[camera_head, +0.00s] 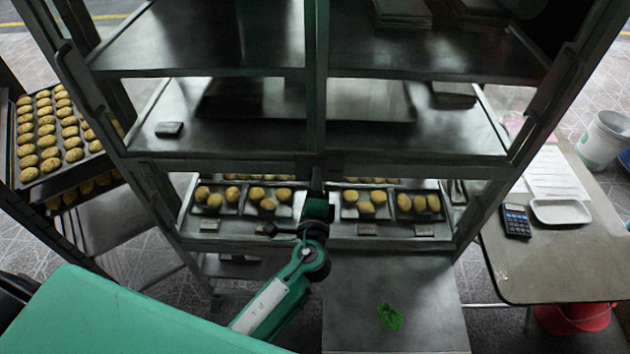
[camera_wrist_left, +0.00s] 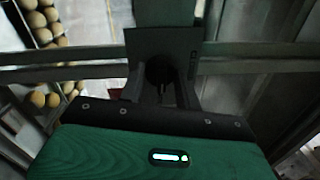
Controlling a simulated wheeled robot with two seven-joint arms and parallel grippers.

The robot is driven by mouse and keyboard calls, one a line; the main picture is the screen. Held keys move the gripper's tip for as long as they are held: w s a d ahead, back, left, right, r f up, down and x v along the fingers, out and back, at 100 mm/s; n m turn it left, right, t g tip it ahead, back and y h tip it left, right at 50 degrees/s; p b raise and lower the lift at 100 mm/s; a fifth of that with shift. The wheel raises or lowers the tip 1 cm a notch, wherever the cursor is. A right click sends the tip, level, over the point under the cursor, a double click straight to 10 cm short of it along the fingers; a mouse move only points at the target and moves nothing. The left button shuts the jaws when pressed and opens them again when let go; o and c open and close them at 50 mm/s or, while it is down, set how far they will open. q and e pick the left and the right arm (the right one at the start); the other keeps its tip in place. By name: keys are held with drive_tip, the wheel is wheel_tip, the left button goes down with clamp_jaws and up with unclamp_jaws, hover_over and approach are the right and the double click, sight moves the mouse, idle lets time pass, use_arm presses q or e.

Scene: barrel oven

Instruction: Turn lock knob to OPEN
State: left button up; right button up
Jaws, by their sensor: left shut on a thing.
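My left arm comes in from the lower left in the head view, and its green and black gripper (camera_head: 316,186) reaches up to the middle post of the metal rack. In the left wrist view the gripper's two dark fingers (camera_wrist_left: 163,88) are closed on a dark, round lock knob (camera_wrist_left: 158,68). The knob sits in front of a dark grey plate (camera_wrist_left: 185,42) with a small green mark at its right. The knob's setting cannot be read. In the head view the knob is hidden or too dark to make out. My right gripper is not in view.
The metal rack (camera_head: 225,130) fills the middle, with small trays of round baked goods on a low shelf. A tray of cookies (camera_head: 50,130) stands at the left. A table (camera_head: 560,265) with a calculator (camera_head: 516,220) and a white tray (camera_head: 560,211) is at the right.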

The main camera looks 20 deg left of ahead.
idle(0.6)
use_arm(q)
drive_tip(key=o, duration=1)
drive_tip(key=shift+c, duration=0.2)
drive_tip(key=b+v, duration=0.5)
drive_tip(key=v, duration=0.8)
drive_tip(key=shift+s+b, duration=0.3)
drive_tip(key=shift+s, duration=0.05)
